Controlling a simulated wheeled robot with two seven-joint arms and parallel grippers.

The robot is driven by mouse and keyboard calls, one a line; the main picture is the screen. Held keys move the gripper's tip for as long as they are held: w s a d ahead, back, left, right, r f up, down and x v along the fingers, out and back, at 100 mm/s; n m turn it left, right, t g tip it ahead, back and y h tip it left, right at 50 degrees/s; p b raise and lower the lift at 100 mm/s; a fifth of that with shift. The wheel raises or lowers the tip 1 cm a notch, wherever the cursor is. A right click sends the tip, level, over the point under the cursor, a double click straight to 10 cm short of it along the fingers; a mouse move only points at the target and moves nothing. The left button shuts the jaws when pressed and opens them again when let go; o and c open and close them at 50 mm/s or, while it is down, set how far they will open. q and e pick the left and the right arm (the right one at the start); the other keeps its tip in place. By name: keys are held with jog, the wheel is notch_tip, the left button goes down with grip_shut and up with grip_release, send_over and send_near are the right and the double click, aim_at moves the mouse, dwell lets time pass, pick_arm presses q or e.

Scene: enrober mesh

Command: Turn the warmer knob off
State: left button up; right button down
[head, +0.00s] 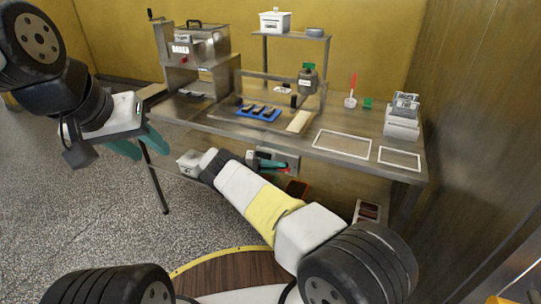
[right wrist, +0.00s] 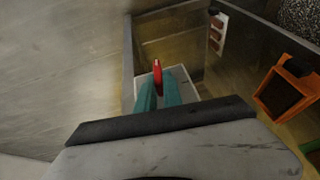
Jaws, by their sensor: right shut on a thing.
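The warmer knob appears as a narrow red handle (right wrist: 157,64) in the right wrist view, in front of a pale plate (right wrist: 182,76). The two teal fingers of my right gripper (right wrist: 158,88) are shut on its near part and hide it. In the head view my right gripper (head: 272,164) is at a grey panel (head: 291,158) below the table's front edge, with a bit of red by its fingers. The knob's exact angle and any markings are hidden. My left gripper (head: 139,146) is open and empty, left of the table, its teal fingers spread.
The steel table (head: 300,138) holds a machine with a crank (head: 188,50), a blue tray with dark bars (head: 242,107), a red spatula (head: 352,88) and a white card box (head: 402,129). An orange bin (right wrist: 272,98) is beside the right gripper. Open floor lies left.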

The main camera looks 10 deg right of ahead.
jog(key=shift+w+n+h, duration=0.2)
jog(key=shift+n+h, duration=0.1)
jog(key=shift+h, duration=0.4)
jog(key=c, duration=1.5)
grip_release()
jog(key=shift+d+f, duration=0.1)
